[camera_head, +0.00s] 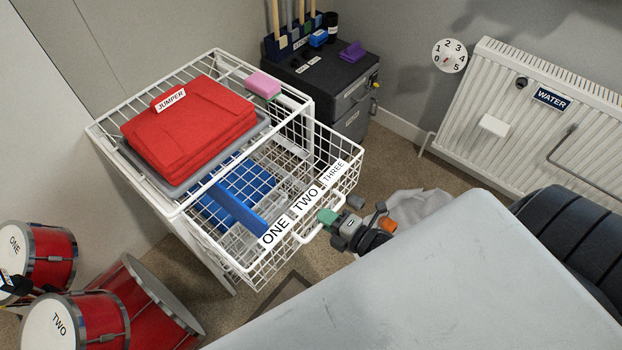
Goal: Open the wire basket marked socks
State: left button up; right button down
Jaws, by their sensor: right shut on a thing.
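A white wire frame (108,121) stands at left centre. Its upper wire basket (350,157) is pulled out towards the lower right, and I look down into it. Blue pieces (233,205) lie inside. Its front carries labels reading ONE, TWO and THREE; I see no label reading socks. A white handle (308,231) sits on the front. My right gripper (322,221) is shut on this handle, its tips partly hidden.
Red folded jumpers (190,125) and a pink block (263,84) sit on the frame's top. Red drums (97,322) stand at lower left. A dark cabinet (330,81) and a radiator (500,130) are behind. Carpet (400,160) shows between them.

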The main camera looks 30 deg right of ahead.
jog(key=f+p+v, duration=0.1)
jog(key=v, duration=0.6)
jog(key=shift+s+d+f+p, duration=0.15)
jog(key=shift+s+f+p, duration=0.15)
jog(key=shift+p, duration=0.1)
jog(key=c, duration=1.2)
grip_release()
jog(key=shift+r, duration=0.1)
jog(key=v, duration=1)
jog(key=shift+s, duration=0.35)
jog(key=shift+d+r, duration=0.1)
jog(key=shift+d, duration=0.05)
